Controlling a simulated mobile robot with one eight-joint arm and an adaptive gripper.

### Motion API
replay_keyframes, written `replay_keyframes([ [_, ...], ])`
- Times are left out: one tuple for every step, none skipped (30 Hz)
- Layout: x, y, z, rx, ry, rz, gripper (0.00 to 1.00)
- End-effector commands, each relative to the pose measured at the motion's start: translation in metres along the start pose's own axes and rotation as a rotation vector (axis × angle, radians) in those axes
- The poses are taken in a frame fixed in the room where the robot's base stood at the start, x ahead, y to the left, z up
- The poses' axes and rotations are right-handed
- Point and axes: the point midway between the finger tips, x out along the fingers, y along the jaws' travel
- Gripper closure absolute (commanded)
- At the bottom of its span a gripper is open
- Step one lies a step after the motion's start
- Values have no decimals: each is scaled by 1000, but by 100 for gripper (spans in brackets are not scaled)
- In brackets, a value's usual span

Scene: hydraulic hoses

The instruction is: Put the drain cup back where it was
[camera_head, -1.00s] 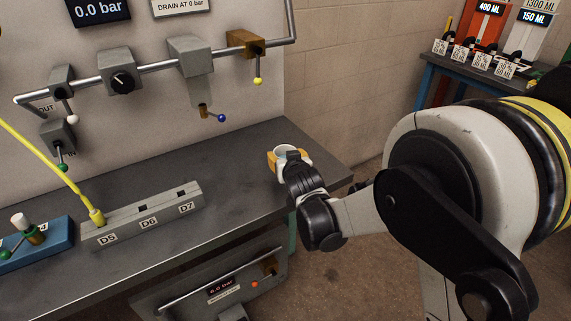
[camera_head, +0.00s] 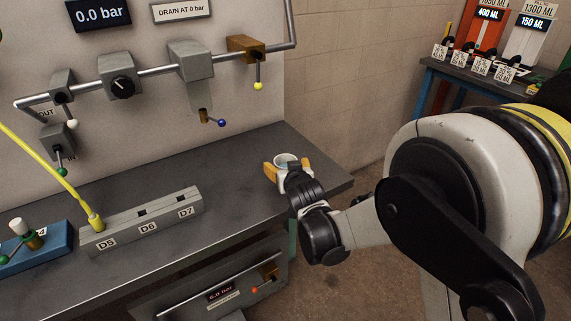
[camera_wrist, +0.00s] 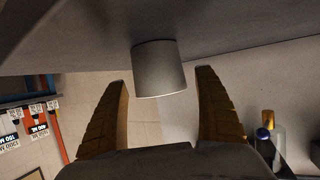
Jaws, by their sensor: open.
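The drain cup (camera_head: 286,158) is a small pale grey cup near the right end of the grey bench, upright, and appears to stand on the bench top. In the wrist view, which is turned upside down, the cup (camera_wrist: 158,70) is a plain grey cylinder with its base against the dark bench surface. My gripper (camera_head: 287,166) is open at the cup. In the wrist view its two yellow-brown fingers (camera_wrist: 162,84) are spread on either side of the cup, with a gap at each side. My gripper hides the cup's lower part in the head view.
A grey block marked D5, D6, D7 (camera_head: 150,222) lies left on the bench (camera_head: 235,165). Above it, a pipe (camera_head: 150,68) carries valves; a brown outlet with a blue-tipped lever (camera_head: 210,121) hangs down. A wall is behind; the bench's right edge is close to the cup.

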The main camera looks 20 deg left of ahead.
Motion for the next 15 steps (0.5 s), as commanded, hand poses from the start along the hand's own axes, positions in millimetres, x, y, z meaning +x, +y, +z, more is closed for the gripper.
replay_keyframes([
  [-12, 0, -4, -1, 0, 0, 19],
  [-18, 0, -4, -1, 0, 0, 19],
  [-28, 0, -5, -1, 0, 0, 19],
  [-35, 0, -5, 0, 0, 0, 19],
  [-42, 0, -5, 0, 0, 0, 19],
  [-52, 0, -5, 0, 0, 0, 19],
  [-58, 0, -5, 0, 0, 0, 19],
  [-65, 0, -4, 0, 0, 0, 19],
  [-73, 0, -4, 0, 0, 0, 19],
  [-79, 0, -4, -1, 0, 0, 19],
  [-84, 0, -4, 0, 0, 0, 19],
  [-90, 0, -3, 0, 0, 0, 19],
  [-94, 0, -3, 0, 0, 0, 19],
  [-98, 0, -3, 0, 0, 0, 19],
  [-101, 0, -2, 0, 0, 0, 19],
])
